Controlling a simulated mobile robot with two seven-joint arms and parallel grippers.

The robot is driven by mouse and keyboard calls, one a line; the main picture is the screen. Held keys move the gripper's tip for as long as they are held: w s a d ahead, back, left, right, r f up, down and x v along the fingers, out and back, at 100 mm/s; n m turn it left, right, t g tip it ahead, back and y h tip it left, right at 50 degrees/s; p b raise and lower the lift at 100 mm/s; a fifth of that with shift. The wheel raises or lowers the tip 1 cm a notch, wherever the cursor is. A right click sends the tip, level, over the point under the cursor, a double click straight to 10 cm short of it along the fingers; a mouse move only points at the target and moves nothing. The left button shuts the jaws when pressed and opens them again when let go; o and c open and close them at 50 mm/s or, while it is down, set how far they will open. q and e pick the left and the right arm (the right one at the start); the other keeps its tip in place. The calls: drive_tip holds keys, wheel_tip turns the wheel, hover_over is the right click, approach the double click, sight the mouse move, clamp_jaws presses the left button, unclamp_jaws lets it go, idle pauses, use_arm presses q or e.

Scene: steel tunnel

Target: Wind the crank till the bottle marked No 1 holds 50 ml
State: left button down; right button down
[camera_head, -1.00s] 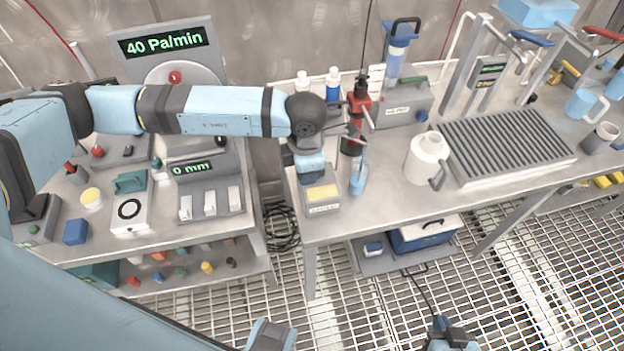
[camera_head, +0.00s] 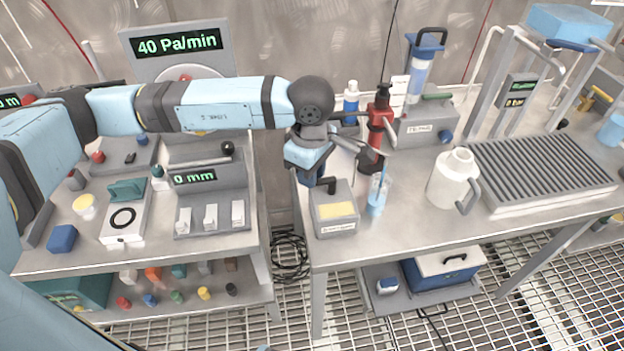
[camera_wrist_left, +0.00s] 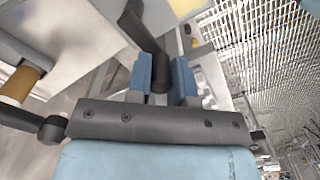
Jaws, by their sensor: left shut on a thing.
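My left gripper (camera_head: 318,180) is beside a small grey box with a yellow plate (camera_head: 336,212) at the left end of the right bench. In the left wrist view its blue fingers (camera_wrist_left: 162,82) are shut on a black crank handle (camera_wrist_left: 158,76). The black crank arm (camera_wrist_left: 142,28) runs up from the handle. In the head view the grip is mostly hidden by my wrist. My right gripper is not in view.
A white jug (camera_head: 453,178) and a ribbed grey rack (camera_head: 545,170) stand farther right. A display (camera_head: 193,178) reads 0 mm.

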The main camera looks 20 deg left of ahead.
use_arm(q)
drive_tip(key=shift+w, duration=0.1)
idle(0.5)
drive_tip(key=c, duration=1.2)
unclamp_jaws()
drive_tip(key=shift+o, duration=1)
wheel_tip(320, 180, up, 14)
